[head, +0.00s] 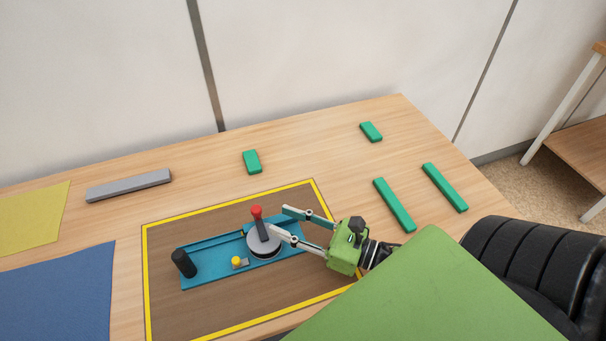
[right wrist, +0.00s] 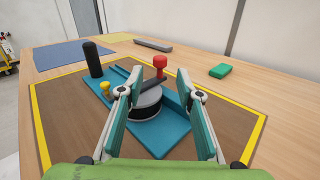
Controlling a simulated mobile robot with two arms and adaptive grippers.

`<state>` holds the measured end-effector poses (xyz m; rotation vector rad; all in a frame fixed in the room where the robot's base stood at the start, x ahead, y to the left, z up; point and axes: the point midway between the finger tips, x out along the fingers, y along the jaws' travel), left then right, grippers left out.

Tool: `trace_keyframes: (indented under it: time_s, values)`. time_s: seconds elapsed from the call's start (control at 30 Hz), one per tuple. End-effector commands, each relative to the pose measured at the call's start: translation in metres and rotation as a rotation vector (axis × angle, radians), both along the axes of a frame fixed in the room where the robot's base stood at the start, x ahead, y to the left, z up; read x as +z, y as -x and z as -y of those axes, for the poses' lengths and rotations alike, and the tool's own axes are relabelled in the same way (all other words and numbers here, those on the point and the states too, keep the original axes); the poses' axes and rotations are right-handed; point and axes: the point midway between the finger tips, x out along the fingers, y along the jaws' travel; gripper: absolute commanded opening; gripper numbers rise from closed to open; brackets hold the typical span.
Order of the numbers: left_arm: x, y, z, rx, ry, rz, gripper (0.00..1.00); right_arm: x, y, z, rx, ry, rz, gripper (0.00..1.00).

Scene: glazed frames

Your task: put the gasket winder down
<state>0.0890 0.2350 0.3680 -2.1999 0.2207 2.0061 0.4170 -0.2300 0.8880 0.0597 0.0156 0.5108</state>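The gasket winder is a blue base plate (head: 208,263) with a black post (head: 184,262), a small yellow knob (head: 236,261) and a grey drum (head: 263,246) carrying a red-tipped crank (head: 257,212). It appears to lie flat on the brown yellow-edged mat (head: 170,310). My right gripper (head: 283,222) is open at the drum end. In the right wrist view its two fingers (right wrist: 155,90) are spread wide, with the drum (right wrist: 147,103) and crank showing between them. I cannot tell whether either finger touches the winder. My left gripper is not in view.
Several green bars and blocks lie right of and behind the mat, including a long bar (head: 394,205) and a short block (head: 252,162). A grey bar (head: 129,186) lies at back left. Blue (head: 55,290) and yellow (head: 30,215) sheets lie left. A wall stands behind the table.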

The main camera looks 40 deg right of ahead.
Motion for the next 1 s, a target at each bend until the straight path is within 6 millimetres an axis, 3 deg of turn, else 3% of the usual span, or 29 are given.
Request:
trace_keyframes:
  time_s: [0.1, 0.3, 1.0]
  values:
    - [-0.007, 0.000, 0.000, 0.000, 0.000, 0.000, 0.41, -0.002, 0.017, 0.009, -0.001, 0.000, -0.001, 0.33]
    - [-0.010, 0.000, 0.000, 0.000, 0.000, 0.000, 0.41, 0.000, 0.032, 0.018, 0.001, 0.001, 0.001, 0.33]
    - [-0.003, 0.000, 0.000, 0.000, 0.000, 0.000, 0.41, 0.007, 0.034, 0.019, 0.001, 0.001, 0.001, 0.33]
